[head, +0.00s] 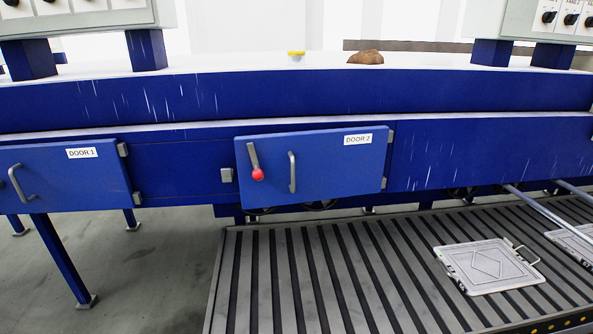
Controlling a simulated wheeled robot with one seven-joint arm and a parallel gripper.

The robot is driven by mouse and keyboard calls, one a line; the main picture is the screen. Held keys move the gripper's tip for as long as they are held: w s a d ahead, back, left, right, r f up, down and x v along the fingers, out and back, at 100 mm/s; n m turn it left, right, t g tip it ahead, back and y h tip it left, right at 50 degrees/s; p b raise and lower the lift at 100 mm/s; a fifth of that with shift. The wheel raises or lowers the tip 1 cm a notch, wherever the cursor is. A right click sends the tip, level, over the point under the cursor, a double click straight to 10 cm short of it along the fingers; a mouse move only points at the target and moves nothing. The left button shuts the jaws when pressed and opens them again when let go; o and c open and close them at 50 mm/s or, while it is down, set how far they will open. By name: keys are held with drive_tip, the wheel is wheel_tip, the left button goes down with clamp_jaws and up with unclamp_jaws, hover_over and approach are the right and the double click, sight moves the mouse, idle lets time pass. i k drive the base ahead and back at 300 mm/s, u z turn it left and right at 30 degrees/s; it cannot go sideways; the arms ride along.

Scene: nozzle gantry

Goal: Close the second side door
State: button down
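The second side door (330,170), a blue panel labelled "DOOR 2", is on the front of the blue gantry beam in the middle of the head view. Its hinges are on the right edge. Its left edge appears to stand slightly out from the beam, though the gap is hard to judge. It has a grey bar handle (292,172) and a grey lever with a red knob (257,174) near its left edge. A grey catch block (226,175) is on the beam just left of the door. My gripper is not in view.
Door 1 (60,175) is at the left, with its own handle. A slatted dark platform (330,275) lies below door 2, with a grey plate with handles (488,267) on it. Metal rods (540,208) slant at the right. Grey floor (150,270) is open at the left.

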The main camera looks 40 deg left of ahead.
sight(309, 166)
drive_tip(key=z, duration=0.05)
drive_tip(key=k, duration=1.3)
drive_tip(key=u, duration=0.95)
drive_tip(key=i, duration=1.3)
